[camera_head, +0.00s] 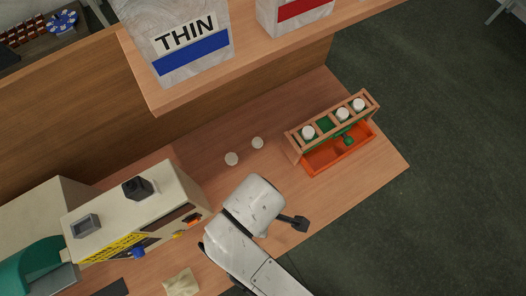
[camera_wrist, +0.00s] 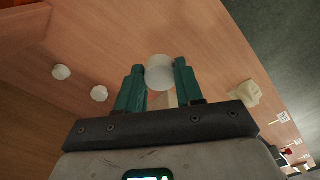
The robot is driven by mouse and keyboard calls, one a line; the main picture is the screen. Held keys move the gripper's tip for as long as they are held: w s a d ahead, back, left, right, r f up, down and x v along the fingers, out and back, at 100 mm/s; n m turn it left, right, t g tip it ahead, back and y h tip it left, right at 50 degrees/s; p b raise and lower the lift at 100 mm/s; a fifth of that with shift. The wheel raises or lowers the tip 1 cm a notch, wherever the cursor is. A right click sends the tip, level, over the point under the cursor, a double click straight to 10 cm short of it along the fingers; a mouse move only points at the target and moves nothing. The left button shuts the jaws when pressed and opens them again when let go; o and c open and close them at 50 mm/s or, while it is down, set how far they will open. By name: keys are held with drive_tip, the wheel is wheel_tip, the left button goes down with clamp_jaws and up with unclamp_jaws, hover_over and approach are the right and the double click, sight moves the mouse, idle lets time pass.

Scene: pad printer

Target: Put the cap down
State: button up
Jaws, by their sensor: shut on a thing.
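My gripper (camera_wrist: 160,80) shows two teal fingers in the wrist view. It is shut on a round white cap (camera_wrist: 160,72), which sits between the fingertips above the wooden table. In the head view my arm hides the fingers and this cap. Two more white caps lie on the table, at the left in the wrist view: one cap (camera_wrist: 61,72) and another cap (camera_wrist: 99,94). They also show in the head view, as a left cap (camera_head: 231,159) and a right cap (camera_head: 257,143). Both stand apart from my gripper.
A wooden rack (camera_head: 291,146) with several white-topped pieces stands at the right, beside an orange tray (camera_head: 322,165) holding a green item. The pad printer (camera_head: 150,205) is at the left, a crumpled cloth (camera_head: 181,283) in front. A shelf (camera_head: 275,62) with bags overhangs the back.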

drive_tip(key=shift+s+a+r, duration=0.1)
drive_tip(key=shift+s+r, duration=0.3)
drive_tip(key=shift+s, duration=0.3)
drive_tip(key=w+d+m, duration=0.5)
drive_tip(key=w+d, duration=0.2)
drive_tip(key=w, duration=0.1)
drive_tip(key=w+d+r+m, duration=0.1)
drive_tip(key=w+d+m, duration=0.5)
drive_tip(key=w+d, duration=0.1)
drive_tip(key=w+d+m, duration=0.6)
drive_tip(key=w+d, duration=0.1)
drive_tip(key=w, duration=0.3)
drive_tip(key=shift+r, duration=0.15)
drive_tip(key=shift+w+d, duration=0.1)
drive_tip(key=shift+d, duration=0.15)
